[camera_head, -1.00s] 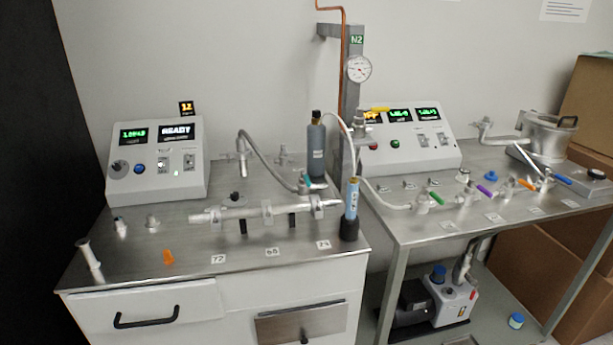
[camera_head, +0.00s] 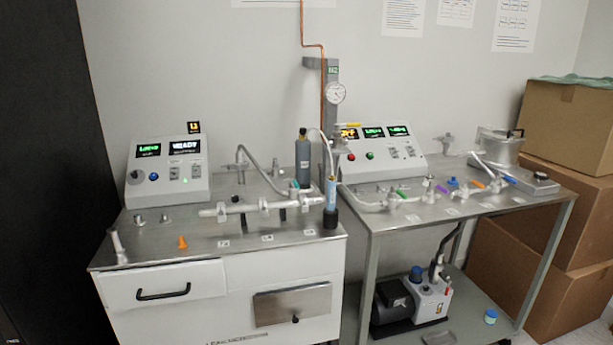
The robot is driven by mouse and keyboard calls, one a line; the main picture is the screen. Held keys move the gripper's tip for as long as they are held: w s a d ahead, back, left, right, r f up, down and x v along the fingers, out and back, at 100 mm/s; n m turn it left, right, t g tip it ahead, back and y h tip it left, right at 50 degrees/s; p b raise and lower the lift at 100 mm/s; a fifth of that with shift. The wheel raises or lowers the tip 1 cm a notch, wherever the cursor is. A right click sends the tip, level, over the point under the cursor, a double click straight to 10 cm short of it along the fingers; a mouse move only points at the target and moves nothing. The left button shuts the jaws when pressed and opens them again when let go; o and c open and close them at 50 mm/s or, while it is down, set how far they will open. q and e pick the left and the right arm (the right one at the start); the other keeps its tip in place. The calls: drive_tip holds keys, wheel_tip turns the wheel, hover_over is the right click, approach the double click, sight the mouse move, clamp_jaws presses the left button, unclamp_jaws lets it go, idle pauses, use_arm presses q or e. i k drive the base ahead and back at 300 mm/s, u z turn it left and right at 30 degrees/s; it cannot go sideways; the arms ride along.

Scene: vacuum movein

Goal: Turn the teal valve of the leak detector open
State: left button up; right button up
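The leak detector is the white cabinet (camera_head: 165,290) on the left with a steel top and a sloped control panel (camera_head: 167,168) showing lit displays. A small teal handle (camera_head: 296,184) shows at the foot of the dark grey bottle (camera_head: 303,160), near the end of the curved grey hose (camera_head: 262,168). It is too small to tell its angle. A horizontal metal tube (camera_head: 250,208) lies in front of it on clamps. Neither of my grippers is in view.
A second steel table (camera_head: 460,210) on the right bears a control panel (camera_head: 375,152) and pipework with green, purple, orange and blue handles. A pump (camera_head: 412,298) stands on its lower shelf. Cardboard boxes (camera_head: 560,125) are stacked at the right. An orange cone (camera_head: 182,242) stands near the cabinet's front edge.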

sight(292, 180)
drive_tip(key=u, duration=0.1)
drive_tip(key=i, duration=0.95)
drive_tip(key=u, duration=0.55)
